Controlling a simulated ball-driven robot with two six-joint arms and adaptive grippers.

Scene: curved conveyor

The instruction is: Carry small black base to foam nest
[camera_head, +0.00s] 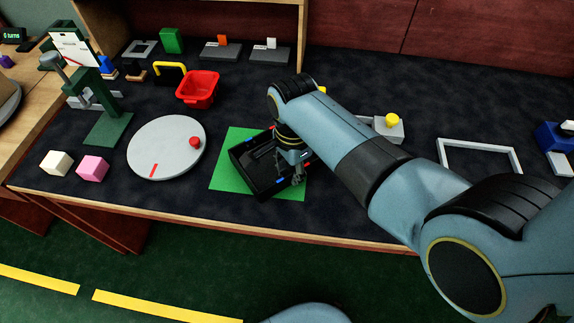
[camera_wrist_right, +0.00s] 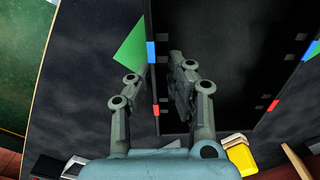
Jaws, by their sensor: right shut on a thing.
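The small black base (camera_head: 252,165) is a shallow, dark, tray-like piece with blue and red marks along its rim. In the head view it is over the green mat (camera_head: 228,148), turned at an angle; whether it touches the mat I cannot tell. My right gripper (camera_head: 297,177) is at its right side, partly behind my wrist. In the right wrist view the fingers (camera_wrist_right: 158,76) are shut on the side wall of the black base (camera_wrist_right: 215,70). No piece is plainly the foam nest; a pale open frame (camera_head: 478,142) lies at the right. My left gripper is out of view.
A grey turntable (camera_head: 165,155) with a red knob is left of the mat. Pink (camera_head: 92,168) and white (camera_head: 56,163) blocks, a green press stand (camera_head: 108,128) and a red bin (camera_head: 198,88) stand further left and back. The front table edge is close.

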